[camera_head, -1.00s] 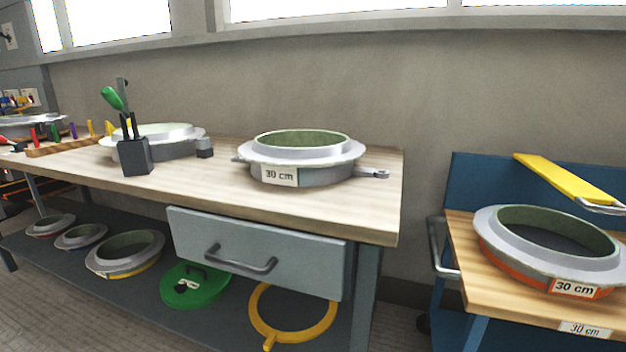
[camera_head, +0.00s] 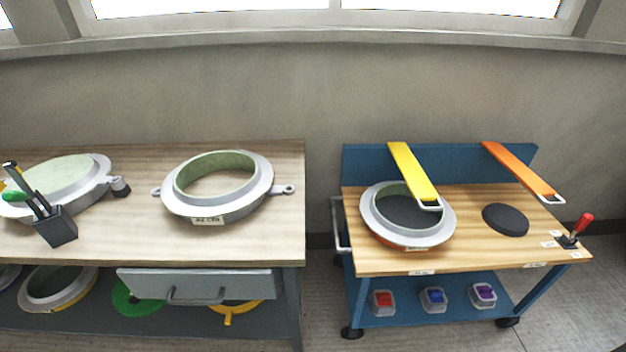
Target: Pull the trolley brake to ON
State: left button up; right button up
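The trolley (camera_head: 352,258) stands at the right, with a wooden top, a blue frame and a blue back panel. Its brake lever (camera_head: 582,226) has a red knob and a dark base at the top's front right corner, and it leans to the upper right. Small white labels (camera_head: 549,244) lie beside the lever's base; their writing is too small to read. Neither of my grippers shows in the view.
A mould ring (camera_head: 371,226) and a dark disc (camera_head: 506,220) lie on the trolley top. A yellow strap (camera_head: 413,172) and an orange strap (camera_head: 520,169) extend over it from the back panel. A workbench (camera_head: 130,225) stands left, across a narrow gap. Floor shows at the right.

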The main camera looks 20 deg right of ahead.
aim_at(584, 220)
jog(key=j+z, duration=0.3)
jog(key=z, duration=0.2)
jog(key=k+j+z, duration=0.15)
jog(key=z, duration=0.35)
jog(key=j+z, duration=0.1)
jog(key=z, duration=1.25)
jog(key=i+l, duration=0.35)
jog(key=i, duration=0.15)
jog(key=i+l, duration=0.75)
jog(key=i, duration=0.25)
